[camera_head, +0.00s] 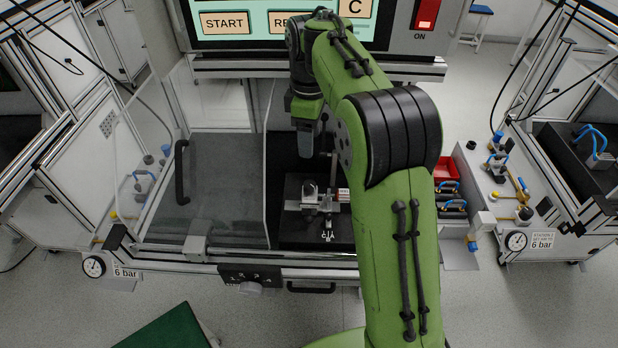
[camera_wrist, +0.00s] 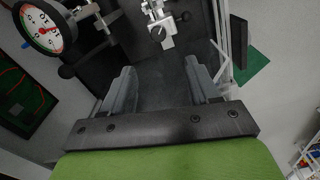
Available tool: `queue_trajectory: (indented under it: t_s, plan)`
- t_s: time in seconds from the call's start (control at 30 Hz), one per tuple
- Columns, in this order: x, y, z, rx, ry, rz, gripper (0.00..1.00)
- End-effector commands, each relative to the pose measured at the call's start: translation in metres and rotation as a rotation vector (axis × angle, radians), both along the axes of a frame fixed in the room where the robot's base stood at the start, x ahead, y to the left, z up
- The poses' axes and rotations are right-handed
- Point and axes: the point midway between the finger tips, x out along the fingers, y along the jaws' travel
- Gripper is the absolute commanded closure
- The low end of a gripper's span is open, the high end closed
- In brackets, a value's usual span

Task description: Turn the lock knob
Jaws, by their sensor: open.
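My gripper (camera_wrist: 163,78) is open in the wrist view, its two grey fingers apart with nothing between them. In the head view my gripper (camera_head: 306,142) hangs above the dark bench well, its fingers partly merged with the dark background. A small metal fixture (camera_head: 318,200) stands on a dark plate below it. A metal clamp part (camera_wrist: 160,30) of the fixture shows beyond the fingertips in the wrist view, apart from them. I cannot tell for sure which part is the lock knob. A dark panel (camera_head: 250,276) with numbers and a small knob is on the bench front.
A clear cover with a black handle (camera_head: 182,172) lies left of the well. A screen (camera_head: 275,22) and red switch (camera_head: 427,13) are above. A dial gauge (camera_wrist: 44,27) is close at the upper left in the wrist view.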

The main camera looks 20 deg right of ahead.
Motion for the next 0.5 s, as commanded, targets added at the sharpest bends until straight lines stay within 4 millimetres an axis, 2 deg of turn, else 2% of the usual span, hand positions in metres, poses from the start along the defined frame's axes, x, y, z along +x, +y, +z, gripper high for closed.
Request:
queue_trajectory:
  t_s: [0.03, 0.1, 0.4, 0.5]
  plan:
    - [-0.001, 0.000, -0.017, -0.001, 0.005, -0.001, 0.40]
    - [-0.001, 0.000, -0.035, -0.001, 0.006, -0.003, 0.40]
    - [-0.001, -0.001, -0.110, -0.001, 0.005, -0.004, 0.40]
    - [-0.001, -0.001, -0.127, 0.000, 0.004, -0.005, 0.40]
